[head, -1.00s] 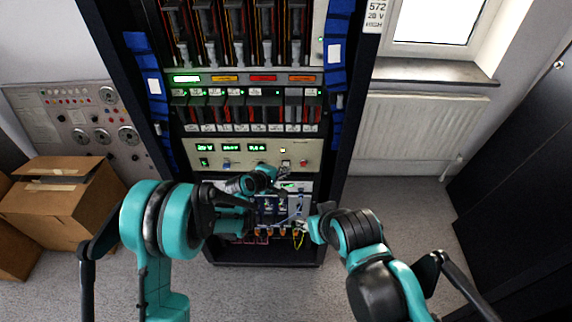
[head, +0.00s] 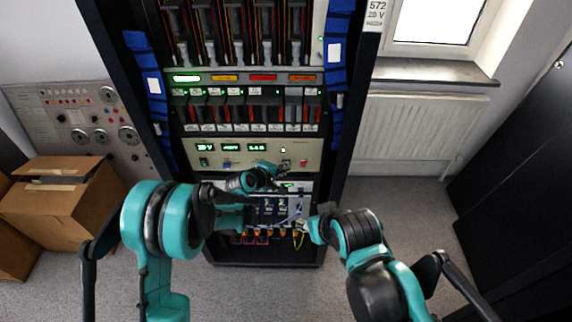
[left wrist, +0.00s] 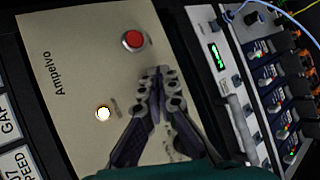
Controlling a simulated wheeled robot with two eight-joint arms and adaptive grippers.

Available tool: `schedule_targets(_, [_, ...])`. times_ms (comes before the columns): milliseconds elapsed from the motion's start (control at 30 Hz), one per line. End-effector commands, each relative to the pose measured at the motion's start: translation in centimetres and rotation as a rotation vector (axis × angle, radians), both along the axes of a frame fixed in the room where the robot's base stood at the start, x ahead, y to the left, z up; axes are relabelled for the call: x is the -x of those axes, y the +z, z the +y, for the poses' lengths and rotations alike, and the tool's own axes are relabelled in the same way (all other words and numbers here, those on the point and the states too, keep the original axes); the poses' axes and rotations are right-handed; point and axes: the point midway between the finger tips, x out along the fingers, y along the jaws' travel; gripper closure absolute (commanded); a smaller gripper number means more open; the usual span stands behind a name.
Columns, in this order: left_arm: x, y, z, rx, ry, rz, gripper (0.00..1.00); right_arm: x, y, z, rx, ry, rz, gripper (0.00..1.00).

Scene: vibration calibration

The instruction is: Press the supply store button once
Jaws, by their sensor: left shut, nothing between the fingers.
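The supply panel (head: 235,160) is a beige rack unit with green displays and a row of controls. It carries a small lit white button (head: 283,150) and a red button (head: 303,163). In the left wrist view the panel (left wrist: 60,35) appears turned, with the red button (left wrist: 133,40) above and the lit button (left wrist: 103,113) to the lower left. I cannot read which is the store button. My left gripper (head: 284,169) is shut and empty in front of the panel, below the lit button. Its fingertips (left wrist: 157,75) appear between the red button and the lower controls. My right gripper is largely hidden by its arm.
Below the panel is a unit with cables and connectors (head: 280,232). Module rows (head: 250,110) fill the rack above. Blue straps (head: 334,55) hang on the rack's sides. Cardboard boxes (head: 65,205) stand at left; a radiator (head: 415,130) is at right.

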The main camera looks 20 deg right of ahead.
Motion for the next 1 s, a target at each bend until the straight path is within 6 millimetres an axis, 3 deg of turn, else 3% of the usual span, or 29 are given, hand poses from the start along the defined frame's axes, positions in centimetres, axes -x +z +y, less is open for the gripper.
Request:
schedule_targets(700, [-0.5,0.0,-0.1,0.000,0.001,0.000,1.00,0.0,-0.1,0.0,0.000,0.000,0.000,0.60])
schedule_targets(1000, [0.6,-0.1,0.2,0.000,0.001,0.000,1.00,0.0,-0.6,0.0,0.000,0.000,0.000,0.60])
